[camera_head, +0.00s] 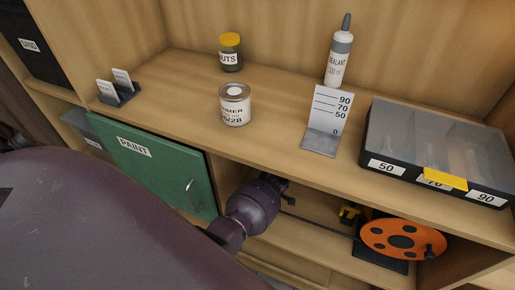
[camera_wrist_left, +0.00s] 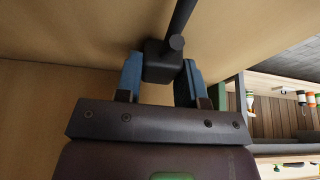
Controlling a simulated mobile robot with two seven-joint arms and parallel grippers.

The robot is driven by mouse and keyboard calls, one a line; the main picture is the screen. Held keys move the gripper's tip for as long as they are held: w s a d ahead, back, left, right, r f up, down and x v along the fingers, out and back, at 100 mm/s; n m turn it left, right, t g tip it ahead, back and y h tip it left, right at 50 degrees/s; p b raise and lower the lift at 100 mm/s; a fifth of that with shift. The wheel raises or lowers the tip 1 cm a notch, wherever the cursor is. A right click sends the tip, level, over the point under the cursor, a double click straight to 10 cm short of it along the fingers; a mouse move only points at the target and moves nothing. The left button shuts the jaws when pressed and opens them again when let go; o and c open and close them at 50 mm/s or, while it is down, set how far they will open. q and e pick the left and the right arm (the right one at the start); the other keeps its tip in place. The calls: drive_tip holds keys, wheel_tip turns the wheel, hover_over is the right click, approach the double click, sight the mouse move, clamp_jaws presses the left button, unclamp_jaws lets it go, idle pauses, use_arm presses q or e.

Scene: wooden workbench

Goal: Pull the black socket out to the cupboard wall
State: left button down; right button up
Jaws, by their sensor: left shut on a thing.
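The black socket (camera_wrist_left: 160,66) sits between the two blue fingers of my left gripper (camera_wrist_left: 160,72) in the left wrist view, and the gripper is shut on it. A black cable (camera_wrist_left: 181,18) runs away from the socket. In the head view my left gripper (camera_head: 274,181) is inside the open compartment, close to the left, beside the green door; the socket is mostly hidden there. The cable (camera_head: 318,223) runs across the compartment floor to the orange reel (camera_head: 388,239) at the right. My right gripper is in neither view.
The green PAINT door (camera_head: 160,166) is left of the compartment. Above, the worktop holds a primer can (camera_head: 235,108), a nuts jar (camera_head: 230,55), a sealant tube (camera_head: 338,62), a scale plate (camera_head: 328,115) and a black case (camera_head: 380,165).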

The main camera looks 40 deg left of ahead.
use_arm(q)
drive_tip(key=a, duration=0.2)
drive_tip(key=s+a, duration=0.1)
drive_tip(key=a, duration=0.1)
drive_tip(key=shift+a, duration=0.1)
drive_tip(key=c, duration=1)
unclamp_jaws()
drive_tip(key=shift+o, duration=1.4)
drive_tip(key=shift+r, duration=0.1)
drive_tip(key=shift+w+r+p, duration=0.1)
drive_tip(key=shift+r+p, duration=0.2)
drive_tip(key=shift+p, duration=0.05)
drive_tip(key=p+v, duration=0.1)
drive_tip(key=v, duration=0.1)
drive_tip(key=shift+d+r, duration=0.3)
drive_tip(key=shift+r, duration=0.05)
drive_tip(key=p+v, duration=0.1)
drive_tip(key=v, duration=0.4)
drive_tip(key=shift+d+r, duration=0.1)
drive_tip(key=shift+r, duration=0.15)
drive_tip(key=shift+p+v, duration=0.4)
drive_tip(key=shift+v, duration=0.45)
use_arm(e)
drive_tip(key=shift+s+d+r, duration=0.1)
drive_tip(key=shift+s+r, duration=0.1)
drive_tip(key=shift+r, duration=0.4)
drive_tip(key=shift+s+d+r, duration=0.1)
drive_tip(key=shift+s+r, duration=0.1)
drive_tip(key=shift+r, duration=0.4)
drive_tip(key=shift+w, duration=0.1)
